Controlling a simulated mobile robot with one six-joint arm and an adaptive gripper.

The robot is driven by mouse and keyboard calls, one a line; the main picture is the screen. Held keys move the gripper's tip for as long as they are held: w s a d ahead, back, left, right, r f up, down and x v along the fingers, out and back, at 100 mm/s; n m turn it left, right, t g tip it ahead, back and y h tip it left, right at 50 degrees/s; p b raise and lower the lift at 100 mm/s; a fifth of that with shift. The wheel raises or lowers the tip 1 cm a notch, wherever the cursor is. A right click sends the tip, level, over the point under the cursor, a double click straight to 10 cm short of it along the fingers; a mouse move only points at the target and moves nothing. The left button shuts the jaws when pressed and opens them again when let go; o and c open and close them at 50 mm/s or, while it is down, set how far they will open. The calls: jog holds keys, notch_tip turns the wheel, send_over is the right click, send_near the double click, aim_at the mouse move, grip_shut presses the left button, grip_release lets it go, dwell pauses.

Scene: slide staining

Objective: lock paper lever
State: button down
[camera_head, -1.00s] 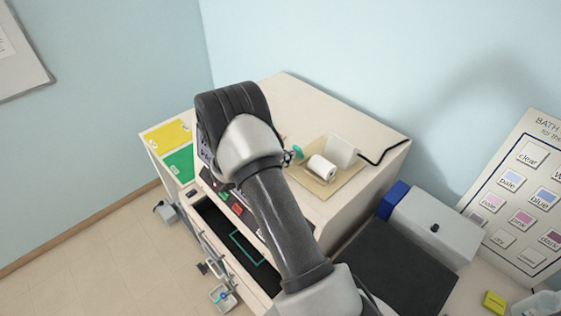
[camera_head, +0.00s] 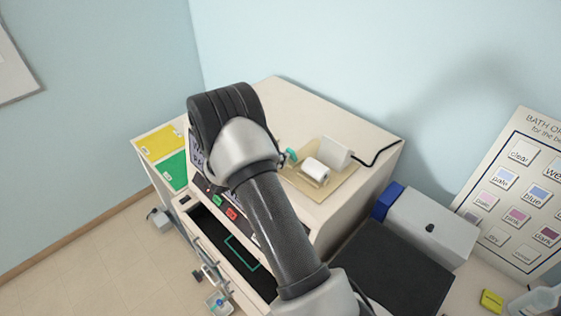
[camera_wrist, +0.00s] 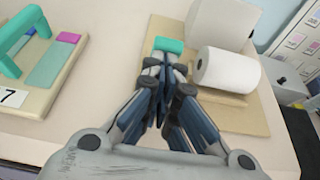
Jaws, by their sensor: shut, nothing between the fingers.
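The paper lever is a small teal block (camera_wrist: 169,45) at the left of the white paper roll (camera_wrist: 228,70) in the wrist view. It also shows in the head view (camera_head: 291,155), left of the roll (camera_head: 316,170). My gripper (camera_wrist: 165,64) is shut and empty. Its tips lie right at the near side of the lever in the wrist view; I cannot tell whether they touch it. In the head view my arm hides most of the gripper. The lever's lower part is hidden behind the fingers.
The roll sits on a tan board (camera_head: 327,190) with a white block (camera_head: 335,153) behind it. A teal-handled frame (camera_wrist: 22,45) stands left in the wrist view. Yellow (camera_head: 160,142) and green (camera_head: 174,170) panels lie left of my arm. A black cable runs right.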

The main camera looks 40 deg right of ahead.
aim_at(288, 150)
jog(key=shift+d+r, duration=0.1)
jog(key=shift+d+r+b, duration=0.3)
jog(key=shift+r+b, duration=0.05)
jog(key=shift+r, duration=0.1)
jog(key=shift+w+d+r+y, duration=0.1)
jog(key=shift+d+r+y, duration=0.35)
jog(key=shift+y, duration=0.35)
jog(key=shift+d+r+b, duration=0.15)
jog(key=shift+d+b, duration=0.15)
jog(key=shift+d, duration=0.1)
jog(key=shift+r, duration=0.1)
jog(key=shift+r+p, duration=0.45)
jog(key=shift+r, duration=0.35)
jog(key=shift+a, duration=0.1)
